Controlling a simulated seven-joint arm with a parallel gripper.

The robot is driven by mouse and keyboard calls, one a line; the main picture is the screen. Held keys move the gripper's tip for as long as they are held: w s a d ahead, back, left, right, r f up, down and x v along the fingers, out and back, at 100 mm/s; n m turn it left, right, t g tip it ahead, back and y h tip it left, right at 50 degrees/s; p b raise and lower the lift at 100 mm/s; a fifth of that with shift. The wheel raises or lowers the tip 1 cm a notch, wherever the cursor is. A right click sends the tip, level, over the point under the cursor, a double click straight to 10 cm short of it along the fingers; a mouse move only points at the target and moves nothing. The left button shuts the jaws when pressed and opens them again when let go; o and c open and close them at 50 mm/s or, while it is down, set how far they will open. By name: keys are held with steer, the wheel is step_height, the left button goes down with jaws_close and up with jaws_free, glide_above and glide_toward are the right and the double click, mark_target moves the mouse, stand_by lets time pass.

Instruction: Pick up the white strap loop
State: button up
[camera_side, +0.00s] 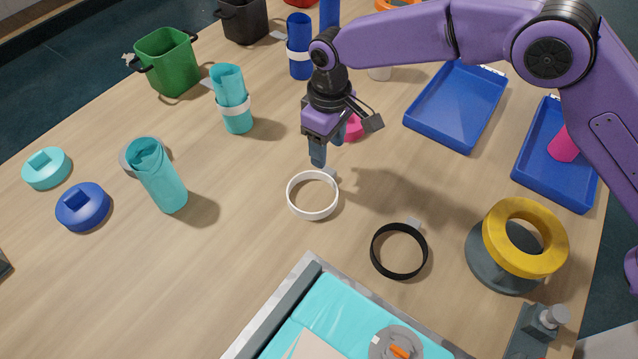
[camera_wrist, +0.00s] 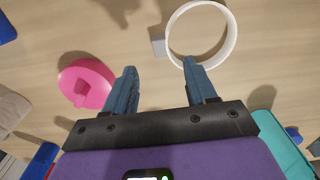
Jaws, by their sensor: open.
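The white strap loop (camera_side: 291,196) stands on its edge-band as a ring on the wooden table, near the middle of the side view. In the wrist view the white strap loop (camera_wrist: 232,42) is at the upper right, with a small grey tab on its left side. My gripper (camera_side: 322,166) is just behind the loop in the side view, pointing down. In the wrist view my gripper (camera_wrist: 160,78) has two blue fingers spread apart with nothing between them. The right fingertip overlaps the loop's near rim in that view; I cannot tell whether it touches.
A black strap loop (camera_side: 374,262) lies to the right. A pink cap (camera_side: 354,129) sits behind my gripper. A framed cyan sheet (camera_side: 330,310) is in front.

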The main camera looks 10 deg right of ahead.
mark_target(328, 171)
steer(key=shift+s+d+f, duration=0.1)
steer(key=shift+s+f, duration=0.05)
steer(key=shift+f, duration=1.4)
steer(key=shift+s+f, duration=0.1)
steer(key=shift+f, duration=1.45)
jaws_close()
